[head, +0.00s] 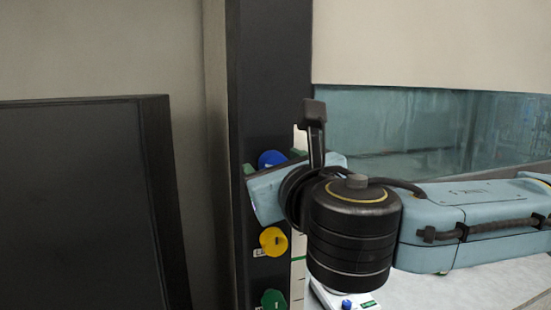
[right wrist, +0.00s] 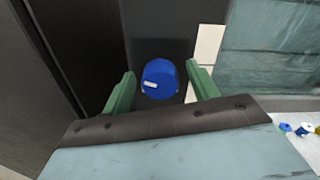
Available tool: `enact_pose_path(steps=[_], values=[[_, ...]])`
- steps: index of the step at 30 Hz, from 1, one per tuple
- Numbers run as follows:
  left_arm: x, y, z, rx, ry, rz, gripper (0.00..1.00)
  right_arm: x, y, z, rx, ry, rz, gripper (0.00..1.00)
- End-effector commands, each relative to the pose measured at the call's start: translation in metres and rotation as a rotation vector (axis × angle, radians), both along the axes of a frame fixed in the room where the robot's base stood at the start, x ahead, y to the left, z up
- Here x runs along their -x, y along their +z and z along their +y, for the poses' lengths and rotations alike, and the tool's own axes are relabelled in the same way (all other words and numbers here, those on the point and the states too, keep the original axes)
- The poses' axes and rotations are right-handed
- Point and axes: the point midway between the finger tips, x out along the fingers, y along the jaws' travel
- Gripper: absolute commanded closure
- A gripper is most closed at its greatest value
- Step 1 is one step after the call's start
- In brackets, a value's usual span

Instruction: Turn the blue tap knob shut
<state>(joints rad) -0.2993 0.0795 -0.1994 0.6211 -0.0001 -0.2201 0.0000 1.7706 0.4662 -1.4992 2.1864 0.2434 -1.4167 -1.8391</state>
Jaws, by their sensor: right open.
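The blue tap knob (head: 271,158) sits on the dark upright post, partly hidden behind my right gripper in the head view. In the right wrist view the round blue knob (right wrist: 160,79) shows a pale mark on its left side. My right gripper (right wrist: 160,88) is open, with one green finger on each side of the knob. A small gap shows between the knob and each finger. In the head view my right gripper (head: 275,163) reaches the post from the right, its fingers mostly hidden. My left gripper is not in view.
A yellow knob (head: 273,241) and a green knob (head: 273,299) sit below on the same post (head: 270,70). A dark panel (head: 80,210) stands at the left. A glass-fronted enclosure (head: 430,125) is at the right, above a pale worktop (head: 450,290) with a small device (head: 343,300).

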Motion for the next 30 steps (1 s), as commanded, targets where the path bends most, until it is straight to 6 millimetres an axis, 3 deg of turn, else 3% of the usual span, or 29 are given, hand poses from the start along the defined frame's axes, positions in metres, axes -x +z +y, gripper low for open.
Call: enact_pose_path(steps=[8, 19, 30], values=[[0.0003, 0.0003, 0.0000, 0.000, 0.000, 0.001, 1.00, -0.0018, -0.0004, 0.0008, 0.000, 0.001, 0.000, 0.41], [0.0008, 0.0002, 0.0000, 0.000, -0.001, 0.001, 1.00, -0.0017, -0.0001, 0.0006, -0.001, 0.000, 0.000, 0.85], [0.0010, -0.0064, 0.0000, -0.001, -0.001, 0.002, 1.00, -0.0019, -0.0014, 0.0005, -0.067, 0.000, 0.022, 0.85]])
